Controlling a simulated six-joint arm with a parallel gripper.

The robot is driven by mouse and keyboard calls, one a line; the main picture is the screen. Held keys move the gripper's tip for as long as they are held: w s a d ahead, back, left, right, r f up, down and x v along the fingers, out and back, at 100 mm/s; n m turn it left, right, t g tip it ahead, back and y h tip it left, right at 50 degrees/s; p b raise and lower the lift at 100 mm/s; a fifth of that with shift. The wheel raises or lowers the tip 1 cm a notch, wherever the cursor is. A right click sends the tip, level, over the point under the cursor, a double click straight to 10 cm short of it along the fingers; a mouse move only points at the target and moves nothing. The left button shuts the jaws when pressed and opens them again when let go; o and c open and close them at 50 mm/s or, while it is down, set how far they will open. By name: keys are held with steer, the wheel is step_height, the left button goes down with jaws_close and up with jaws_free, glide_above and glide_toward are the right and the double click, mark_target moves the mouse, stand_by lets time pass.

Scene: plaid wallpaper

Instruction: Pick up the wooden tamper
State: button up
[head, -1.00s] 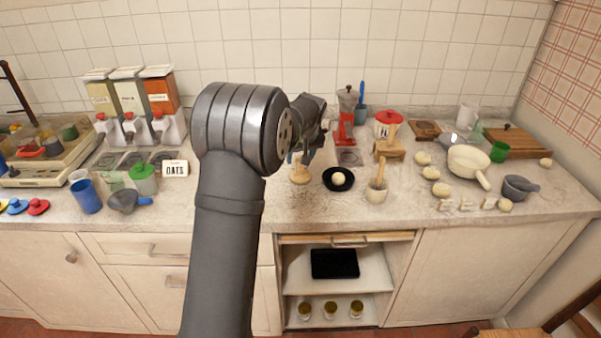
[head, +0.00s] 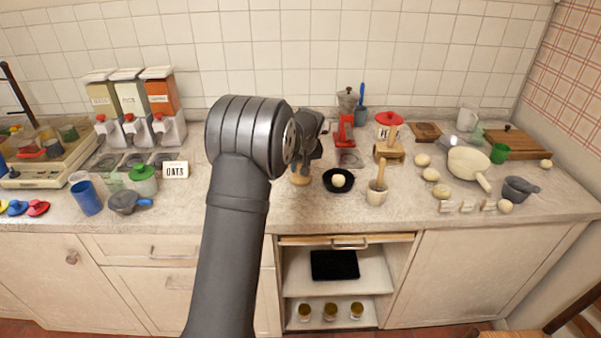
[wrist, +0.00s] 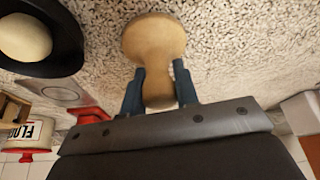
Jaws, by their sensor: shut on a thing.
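The wooden tamper (wrist: 153,42) is a pale wooden piece with a wide round end and a narrower neck. In the wrist view my gripper (wrist: 159,88) has one finger on each side of the neck and is shut on it. In the head view the tamper's base (head: 300,180) shows just below my gripper (head: 305,160), at the counter; its upper part is hidden by the gripper. I cannot tell whether the base touches the counter.
A black bowl with a pale ball (head: 338,181) stands close to the right of the tamper. An oats sign (head: 175,170) stands left.

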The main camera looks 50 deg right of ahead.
steer(key=shift+r, duration=0.15)
steer(key=shift+r, duration=0.3)
steer(key=r, duration=0.3)
steer(key=shift+s+r, duration=0.25)
steer(key=shift+r, duration=0.1)
steer(key=s+r, duration=0.6)
steer(key=s, duration=0.5)
steer(key=shift+d+r, duration=0.2)
steer(key=shift+d, duration=0.15)
steer(key=shift+s, duration=0.1)
steer(key=o, duration=0.4)
steer(key=shift+c, duration=1.2)
steer(key=shift+w+d+f, duration=0.2)
steer(key=shift+d+f, duration=0.7)
steer(key=shift+f, duration=0.2)
steer(key=shift+w+d+f, duration=0.25)
steer(key=shift+d+f, duration=0.7)
steer(key=shift+f, duration=0.15)
steer(key=shift+w+d+f, duration=0.2)
steer(key=shift+d+f, duration=0.7)
steer(key=shift+f, duration=0.2)
